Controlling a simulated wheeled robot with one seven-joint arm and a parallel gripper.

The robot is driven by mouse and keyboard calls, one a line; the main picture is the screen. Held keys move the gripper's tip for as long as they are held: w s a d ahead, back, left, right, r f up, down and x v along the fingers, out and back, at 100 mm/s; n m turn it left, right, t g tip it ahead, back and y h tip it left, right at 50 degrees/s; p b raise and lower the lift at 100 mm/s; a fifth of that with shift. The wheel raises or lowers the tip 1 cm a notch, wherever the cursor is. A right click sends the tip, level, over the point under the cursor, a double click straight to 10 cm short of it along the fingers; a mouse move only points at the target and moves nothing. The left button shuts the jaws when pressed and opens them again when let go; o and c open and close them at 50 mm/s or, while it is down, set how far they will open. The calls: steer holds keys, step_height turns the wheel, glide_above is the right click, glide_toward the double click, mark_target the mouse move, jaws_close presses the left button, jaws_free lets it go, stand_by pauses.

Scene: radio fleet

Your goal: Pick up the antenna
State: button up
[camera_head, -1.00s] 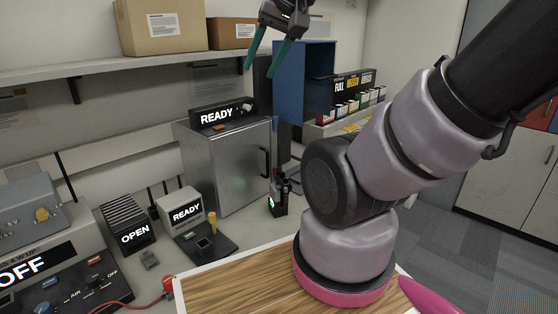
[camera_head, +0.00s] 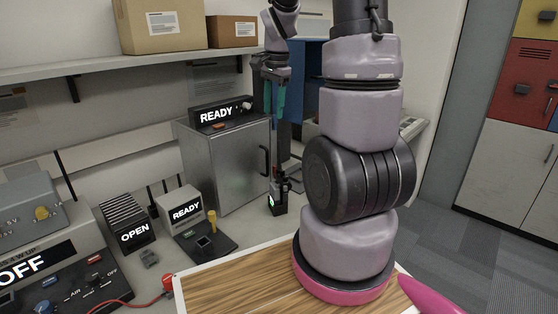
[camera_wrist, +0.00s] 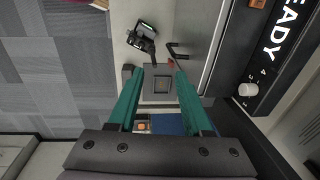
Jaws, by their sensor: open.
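My gripper (camera_head: 268,97) points down beside the grey cabinet, with its green fingers apart and nothing between them. In the wrist view, my gripper (camera_wrist: 160,92) is open above a small grey block with a dark square top (camera_wrist: 161,85). A black handheld radio (camera_head: 278,198) with a green light stands on the bench below my gripper. It also shows in the wrist view (camera_wrist: 141,39), beyond the fingertips. I cannot tell for certain which thing is the antenna. Thin dark upright rods (camera_head: 166,187) stand behind the small READY box.
The grey cabinet (camera_head: 232,165) with its handle stands close left of my gripper and carries a READY box (camera_head: 221,113). A blue cabinet (camera_head: 306,80) is behind my gripper. A shelf with cardboard boxes (camera_head: 160,27) runs above. A wooden board (camera_head: 235,290) lies in front.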

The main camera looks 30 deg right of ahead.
steer(key=m+g, duration=0.1)
steer(key=m, duration=0.1)
glide_above(279, 165)
steer(key=f, duration=0.5)
steer(key=shift+w+f, duration=0.15)
steer(key=shift+w, duration=0.2)
steer(key=shift+d+f, duration=0.15)
steer(key=shift+f, duration=0.2)
step_height(279, 165, down, 5)
steer(key=shift+r, duration=0.15)
step_height(279, 165, down, 6)
steer(key=shift+s+r, duration=0.1)
steer(key=shift+r, duration=0.05)
jaws_close()
